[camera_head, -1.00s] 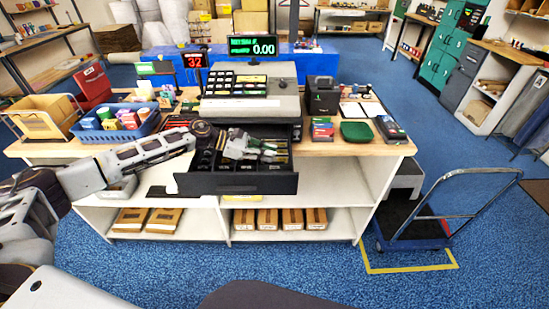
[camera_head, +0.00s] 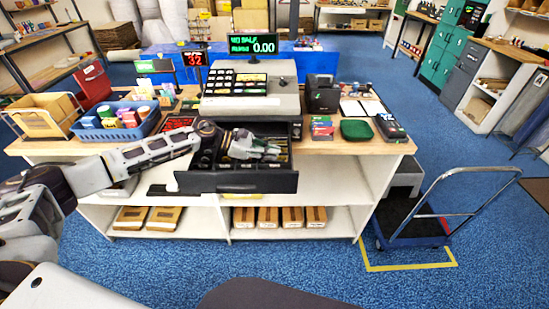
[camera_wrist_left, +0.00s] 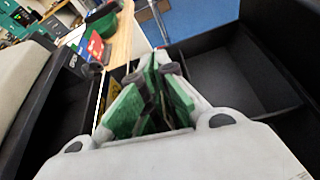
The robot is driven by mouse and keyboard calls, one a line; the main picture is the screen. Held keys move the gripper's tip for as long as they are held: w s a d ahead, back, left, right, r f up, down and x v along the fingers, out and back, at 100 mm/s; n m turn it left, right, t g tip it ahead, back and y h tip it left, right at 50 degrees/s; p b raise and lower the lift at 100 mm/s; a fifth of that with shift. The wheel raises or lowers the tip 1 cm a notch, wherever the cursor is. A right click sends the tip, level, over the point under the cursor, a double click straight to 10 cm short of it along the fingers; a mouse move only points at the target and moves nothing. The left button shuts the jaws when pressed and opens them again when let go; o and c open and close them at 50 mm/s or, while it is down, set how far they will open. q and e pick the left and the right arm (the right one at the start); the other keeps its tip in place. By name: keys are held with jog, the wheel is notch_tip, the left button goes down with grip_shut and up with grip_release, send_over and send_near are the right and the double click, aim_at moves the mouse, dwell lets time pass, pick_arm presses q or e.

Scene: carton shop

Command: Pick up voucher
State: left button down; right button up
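The black cash drawer (camera_head: 240,183) is pulled out below the till (camera_head: 250,100). My left gripper (camera_head: 272,151) reaches into its right part from the left. In the left wrist view, the gripper's green-padded fingers (camera_wrist_left: 154,68) converge, with their tips close together among the black drawer walls (camera_wrist_left: 245,75). Whether anything thin is pinched between the tips cannot be told. I cannot make out a voucher clearly; the gripper covers part of the drawer. A bit of yellow (camera_wrist_left: 114,86) shows beside the left finger, unclear what. My right gripper is not in view.
On the counter (camera_head: 345,146), a green dish (camera_head: 355,130), a card terminal (camera_head: 390,127) and a black printer (camera_head: 322,94) stand right of the till. A blue basket (camera_head: 118,131) of small boxes is at left. A trolley (camera_head: 415,228) stands on the floor at right.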

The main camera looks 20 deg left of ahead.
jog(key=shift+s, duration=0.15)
pick_arm(q)
jog(key=shift+r, duration=0.45)
notch_tip(320, 180, up, 4)
jog(key=shift+r, duration=0.15)
notch_tip(320, 180, up, 3)
jog(key=shift+r+b, duration=0.2)
jog(key=shift+b, duration=0.2)
jog(key=shift+r, duration=0.7)
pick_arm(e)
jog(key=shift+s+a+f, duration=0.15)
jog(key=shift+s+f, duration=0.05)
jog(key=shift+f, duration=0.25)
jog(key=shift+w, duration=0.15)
